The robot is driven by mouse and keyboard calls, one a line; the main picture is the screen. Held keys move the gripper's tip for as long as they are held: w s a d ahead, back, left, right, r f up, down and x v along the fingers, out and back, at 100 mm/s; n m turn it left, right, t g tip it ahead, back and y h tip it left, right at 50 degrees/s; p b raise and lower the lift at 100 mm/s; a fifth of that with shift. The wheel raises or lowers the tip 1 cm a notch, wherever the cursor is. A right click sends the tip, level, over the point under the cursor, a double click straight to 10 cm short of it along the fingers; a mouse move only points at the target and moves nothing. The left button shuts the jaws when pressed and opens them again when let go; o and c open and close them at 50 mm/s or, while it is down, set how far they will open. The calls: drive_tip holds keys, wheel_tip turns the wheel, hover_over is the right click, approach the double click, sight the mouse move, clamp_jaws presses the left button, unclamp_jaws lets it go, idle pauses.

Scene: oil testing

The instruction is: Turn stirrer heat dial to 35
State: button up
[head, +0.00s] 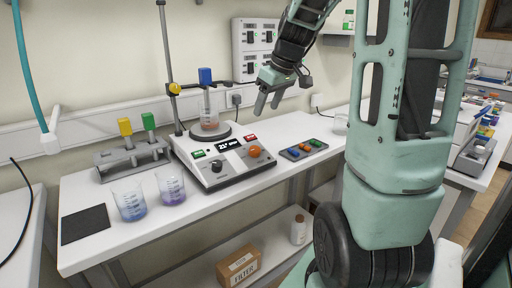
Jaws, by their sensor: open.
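The stirrer (226,166) is a white box with a sloped front panel on the bench. Its panel carries a small dark display (229,145) with digits too small to read surely, a black dial (216,165) on the left and an orange dial (255,151) on the right. I cannot read which dial is for heat. My gripper (268,104) is open and empty, in the air above and to the right of the stirrer, fingers pointing down. It touches neither dial.
A metal stand (166,60) rises behind the stirrer. Two beakers, one blue (131,207) and one purple (172,190), stand front left, near a tube rack (133,158). A dark tray (303,149) with coloured pieces lies to the right. A cardboard box (239,267) sits on the lower shelf.

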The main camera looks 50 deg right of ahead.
drive_tip(key=d, duration=0.2)
approach(255, 149)
drive_tip(key=x, duration=0.8)
drive_tip(key=shift+w+d+f+p, duration=0.1)
drive_tip(key=shift+w+f+p, duration=0.05)
drive_tip(key=shift+f+p, duration=0.2)
drive_tip(key=c, duration=1)
